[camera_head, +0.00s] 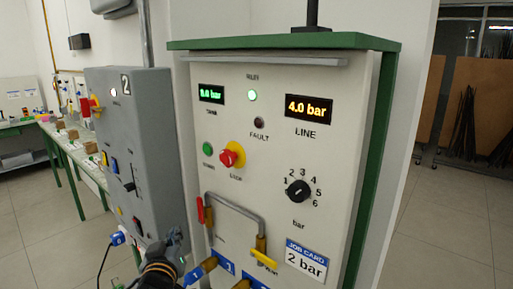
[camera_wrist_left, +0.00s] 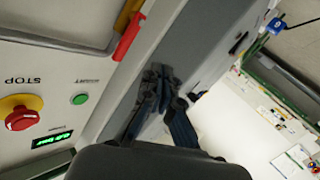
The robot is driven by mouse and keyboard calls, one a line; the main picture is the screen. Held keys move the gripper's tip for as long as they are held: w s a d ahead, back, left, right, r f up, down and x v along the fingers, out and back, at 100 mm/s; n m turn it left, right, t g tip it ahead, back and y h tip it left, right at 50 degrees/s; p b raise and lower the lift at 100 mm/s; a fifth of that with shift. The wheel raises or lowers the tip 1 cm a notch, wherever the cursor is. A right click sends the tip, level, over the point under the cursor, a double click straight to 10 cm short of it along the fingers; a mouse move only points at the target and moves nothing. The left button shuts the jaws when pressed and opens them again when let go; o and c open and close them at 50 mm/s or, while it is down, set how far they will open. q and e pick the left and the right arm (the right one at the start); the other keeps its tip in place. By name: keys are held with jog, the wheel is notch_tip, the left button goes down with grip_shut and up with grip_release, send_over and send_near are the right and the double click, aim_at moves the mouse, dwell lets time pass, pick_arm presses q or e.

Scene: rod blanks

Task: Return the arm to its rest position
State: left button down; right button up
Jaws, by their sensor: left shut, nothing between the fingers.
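My left gripper (camera_head: 176,240) is at the bottom of the head view, in front of the grey box and left of the white control panel (camera_head: 350,130). In the left wrist view my left gripper (camera_wrist_left: 160,82) has its dark fingers together with nothing between them. It is apart from the panel's red stop button (camera_wrist_left: 22,112) and green button (camera_wrist_left: 79,99). My right gripper is in neither view.
The panel carries a LINE display (camera_head: 309,107) reading 4.0 bar, a black knob (camera_head: 298,190), a red lever (camera_head: 201,210), a yellow handle (camera_head: 264,260) and a 2 bar job card (camera_head: 306,261). A grey box (camera_head: 140,140) marked 2 stands left. Open floor (camera_head: 450,240) lies right.

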pick_arm(q)
jog(key=s+f+m+g+h, duration=0.1)
jog(key=s+f+m+g, duration=0.45)
jog(key=s+f, duration=1.3)
jog(key=s+d+f+m+g+h, duration=0.1)
jog(key=s+f+g, duration=0.3)
jog(key=s, duration=0.4)
jog(key=s+f+m+g+h, duration=0.1)
jog(key=s+f+g, duration=0.25)
jog(key=s, duration=0.55)
notch_tip(320, 180, down, 27)
jog(key=s+g, duration=0.1)
jog(key=s, duration=0.1)
jog(key=s+a+f+g, duration=0.1)
jog(key=s+a+f, duration=0.1)
jog(key=s+f, duration=1.3)
jog(key=shift+s+a+y, duration=0.3)
jog(key=shift+s+a, duration=0.05)
jog(key=shift+s, duration=0.05)
